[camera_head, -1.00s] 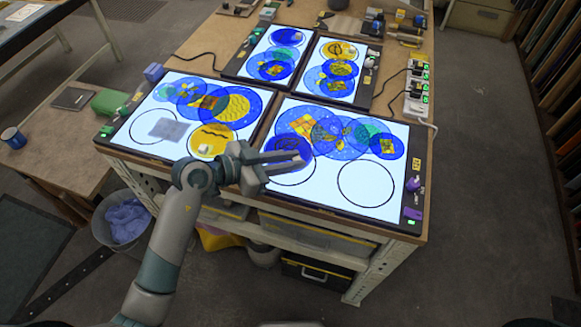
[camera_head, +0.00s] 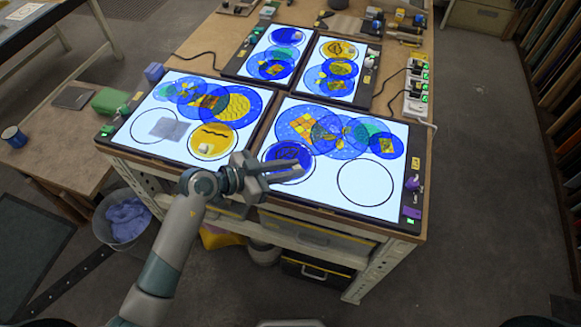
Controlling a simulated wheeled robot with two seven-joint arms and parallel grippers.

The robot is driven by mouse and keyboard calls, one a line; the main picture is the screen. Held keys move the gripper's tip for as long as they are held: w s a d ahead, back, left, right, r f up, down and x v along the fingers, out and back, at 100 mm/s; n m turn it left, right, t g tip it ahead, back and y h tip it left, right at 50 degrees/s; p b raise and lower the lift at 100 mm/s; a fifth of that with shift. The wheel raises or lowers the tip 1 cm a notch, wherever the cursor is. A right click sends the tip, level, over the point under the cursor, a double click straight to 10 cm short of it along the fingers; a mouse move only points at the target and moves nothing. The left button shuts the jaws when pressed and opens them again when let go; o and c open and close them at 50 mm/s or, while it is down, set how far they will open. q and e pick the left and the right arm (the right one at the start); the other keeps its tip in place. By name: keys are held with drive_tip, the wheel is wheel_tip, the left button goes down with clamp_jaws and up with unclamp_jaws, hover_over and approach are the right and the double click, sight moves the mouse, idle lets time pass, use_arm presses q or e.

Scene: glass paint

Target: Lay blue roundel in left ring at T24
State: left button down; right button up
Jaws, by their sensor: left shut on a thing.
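The blue roundel (camera_head: 284,153), dark blue with a dark pattern, is at the lower left of the front right light panel (camera_head: 329,187). My left gripper (camera_head: 299,171) is shut on it at its near side, and the fingers cover part of it. The left ring's outline does not show clearly now; the roundel and gripper cover that area. I cannot tell whether the roundel touches the panel or sits exactly in the ring. The right ring (camera_head: 366,207) is empty. My right gripper is not in view.
Overlapping blue and yellow roundels (camera_head: 343,132) lie just behind on the same panel. A yellow roundel (camera_head: 211,137) lies on the front left panel, close to my arm. A purple item (camera_head: 411,184) stands on the right border. The table's front edge runs under my gripper.

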use_arm(q)
drive_tip(key=c, duration=1.7)
unclamp_jaws()
drive_tip(key=shift+f, duration=0.1)
drive_tip(key=shift+o, duration=0.2)
drive_tip(key=shift+s+a+r, duration=0.2)
drive_tip(key=shift+a+r, duration=0.05)
drive_tip(key=shift+a, duration=0.15)
drive_tip(key=b+v, duration=0.1)
drive_tip(key=v, duration=1)
drive_tip(key=shift+b, duration=0.4)
drive_tip(key=shift+s, duration=0.1)
